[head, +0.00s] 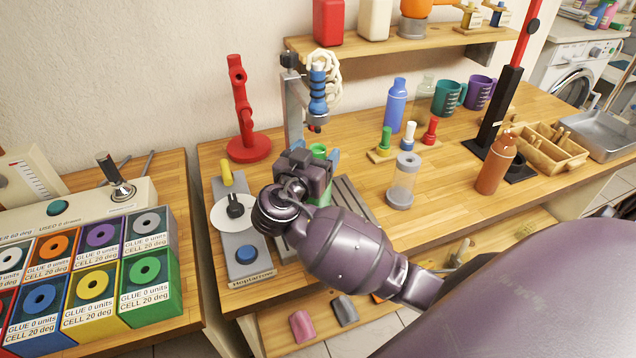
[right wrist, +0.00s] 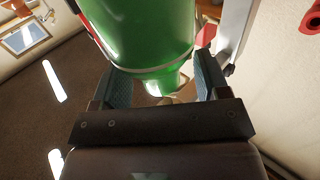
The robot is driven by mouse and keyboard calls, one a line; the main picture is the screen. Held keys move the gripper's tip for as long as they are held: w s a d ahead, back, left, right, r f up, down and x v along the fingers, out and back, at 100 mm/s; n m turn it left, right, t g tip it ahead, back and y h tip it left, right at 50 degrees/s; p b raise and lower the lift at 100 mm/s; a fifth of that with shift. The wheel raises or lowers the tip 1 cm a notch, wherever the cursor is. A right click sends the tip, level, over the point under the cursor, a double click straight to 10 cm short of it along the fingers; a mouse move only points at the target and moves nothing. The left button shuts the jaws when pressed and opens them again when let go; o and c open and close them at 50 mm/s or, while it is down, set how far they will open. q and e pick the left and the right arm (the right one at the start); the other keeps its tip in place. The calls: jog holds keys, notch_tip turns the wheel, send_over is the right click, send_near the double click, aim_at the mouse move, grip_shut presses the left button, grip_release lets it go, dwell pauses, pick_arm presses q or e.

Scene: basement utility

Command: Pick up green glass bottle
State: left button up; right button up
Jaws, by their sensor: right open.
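In the right wrist view the right gripper (right wrist: 160,78) is open, with a finger left and right of the bottle. Whether the fingers touch the glass is not clear. My left gripper is not in view.
A grey device (head: 240,258) with a white disc stands left of my gripper, and a red stand (head: 247,147) behind it. A shelf (head: 430,40) hangs above.

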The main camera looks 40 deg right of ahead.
jog(key=shift+w+d, duration=0.2)
jog(key=shift+d, duration=0.2)
grip_shut()
